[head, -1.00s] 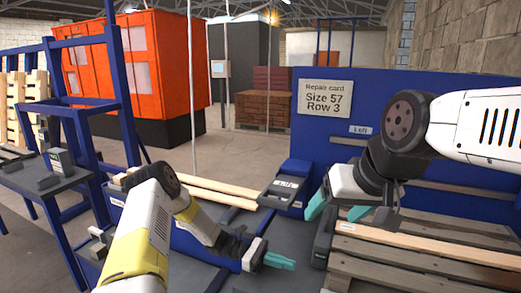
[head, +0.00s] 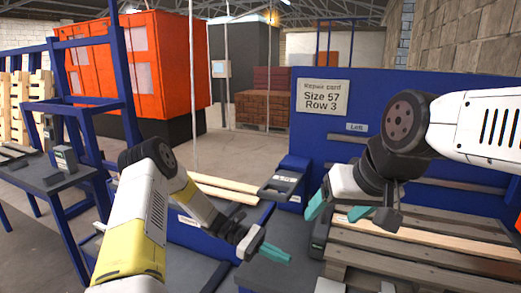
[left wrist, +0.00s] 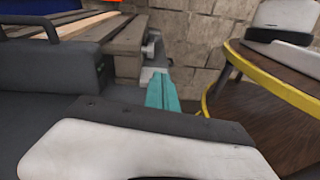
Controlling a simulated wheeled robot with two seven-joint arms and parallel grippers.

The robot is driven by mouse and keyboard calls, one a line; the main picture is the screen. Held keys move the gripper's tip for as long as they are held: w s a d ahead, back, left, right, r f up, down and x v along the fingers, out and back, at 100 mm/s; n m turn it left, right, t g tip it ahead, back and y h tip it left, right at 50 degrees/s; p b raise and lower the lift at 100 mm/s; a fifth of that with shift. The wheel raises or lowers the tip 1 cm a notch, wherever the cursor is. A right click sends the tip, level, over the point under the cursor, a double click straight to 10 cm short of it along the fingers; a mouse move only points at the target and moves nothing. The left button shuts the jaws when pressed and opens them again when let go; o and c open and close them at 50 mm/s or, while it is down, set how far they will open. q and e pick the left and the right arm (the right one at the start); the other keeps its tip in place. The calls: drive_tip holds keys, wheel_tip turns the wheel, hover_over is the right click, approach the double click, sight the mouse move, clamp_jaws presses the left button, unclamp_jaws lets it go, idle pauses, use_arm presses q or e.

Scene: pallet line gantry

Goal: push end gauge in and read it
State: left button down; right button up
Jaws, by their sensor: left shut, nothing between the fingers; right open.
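A dark upright block, which may be the end gauge (head: 320,232), stands at the near left end of the wooden pallet (head: 400,262). No reading on it is legible. A dark box with a pale label (head: 281,184) sits on a blue post behind it. My left gripper (head: 276,254) is shut and empty, left of the block and apart from it, its teal fingertips pointing right. Its fingertips also show in the left wrist view (left wrist: 162,92), near the pallet end (left wrist: 122,42). My right gripper (head: 345,211) is open above the pallet, close to a pale board (head: 425,238).
A blue panel carries a repair card (head: 323,97) reading "Size 57, Row 3" and a "Left" label (head: 356,127). A dark side table (head: 50,180) on a blue frame stands at left. Pale boards (head: 222,188) lie behind my left arm.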

use_arm(q)
drive_tip(key=s+a+r+m+t+y, duration=0.4)
drive_tip(key=s+a+r, duration=0.1)
drive_tip(key=r, duration=0.4)
drive_tip(key=s+a+r+m+t+y, duration=0.4)
drive_tip(key=s+a+r, duration=0.2)
drive_tip(key=a+r, duration=0.2)
drive_tip(key=s+a+r+m+t+y, duration=0.4)
drive_tip(key=s+a+r+t, duration=0.1)
drive_tip(key=r, duration=0.6)
drive_tip(key=shift+s+a+r, duration=0.15)
drive_tip(key=shift+s+a, duration=0.4)
drive_tip(key=shift+a, duration=0.7)
